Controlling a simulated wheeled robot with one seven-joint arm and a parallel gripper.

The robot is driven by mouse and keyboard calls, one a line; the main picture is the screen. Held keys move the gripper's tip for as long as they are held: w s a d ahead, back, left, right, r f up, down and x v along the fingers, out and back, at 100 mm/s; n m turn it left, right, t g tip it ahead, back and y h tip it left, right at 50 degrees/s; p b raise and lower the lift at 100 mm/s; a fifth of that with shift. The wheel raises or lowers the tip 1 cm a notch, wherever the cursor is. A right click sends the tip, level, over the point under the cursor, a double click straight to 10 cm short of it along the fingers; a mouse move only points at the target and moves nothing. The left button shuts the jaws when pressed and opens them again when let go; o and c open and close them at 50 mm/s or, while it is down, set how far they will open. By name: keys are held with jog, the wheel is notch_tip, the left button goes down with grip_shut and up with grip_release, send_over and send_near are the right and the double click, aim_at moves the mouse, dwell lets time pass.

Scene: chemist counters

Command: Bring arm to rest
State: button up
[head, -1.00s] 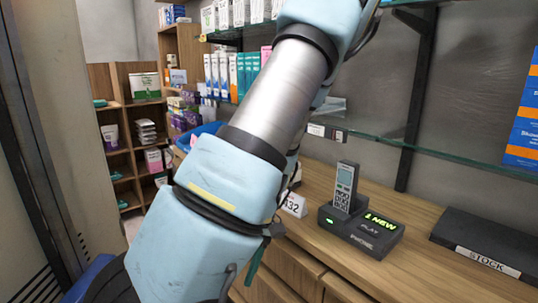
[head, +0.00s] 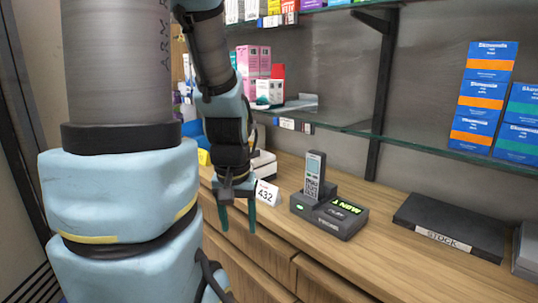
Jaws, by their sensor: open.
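My gripper (head: 237,218) hangs pointing down in the head view, just in front of the wooden counter's front edge. Its two teal fingers are apart and nothing shows between them. My arm fills the left side of the view, with a large blue and grey link close to the camera. The gripper is left of the small white card marked 432 (head: 267,194).
Glass shelves (head: 430,148) above hold blue boxes (head: 486,93) and pink boxes (head: 253,62). Drawers (head: 270,262) lie below the counter.

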notch_tip(320, 180, up, 17)
jog(key=p, duration=1.5)
jog(key=shift+p, duration=0.35)
